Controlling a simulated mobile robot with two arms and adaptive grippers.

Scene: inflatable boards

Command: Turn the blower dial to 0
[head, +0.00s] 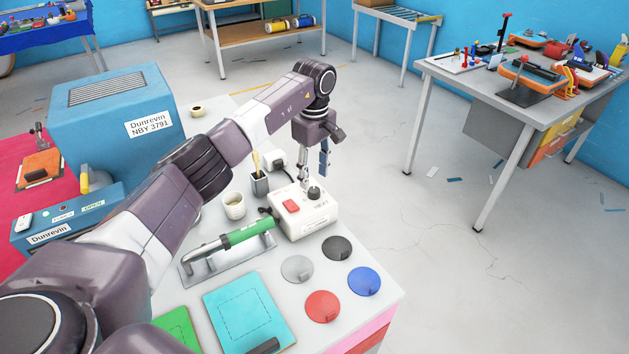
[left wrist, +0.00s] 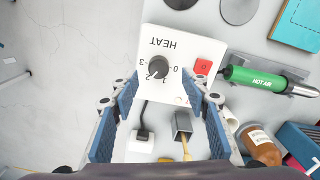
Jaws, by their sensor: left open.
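The white blower control box (head: 300,222) stands near the table's far right edge, with a red switch (head: 291,206) and a dark dial (head: 314,193). In the left wrist view the box (left wrist: 200,48) reads HEAT, upside down, and the dial (left wrist: 158,67) has marks from 0 to 3 around it. The dial's pointer is too small to read surely; it seems to face the low side, near 1 or 2. My left gripper (head: 314,174) points down just above the dial. In the wrist view its open fingers (left wrist: 160,100) stand apart with nothing between them. My right gripper is out of view.
A green hot air tool (head: 248,232) lies on a metal stand in front of the box. A cup (head: 234,206), a grey holder (head: 259,183) and a white plug (head: 276,158) are close by. Several coloured discs, including a red one (head: 322,306), lie near the right edge.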

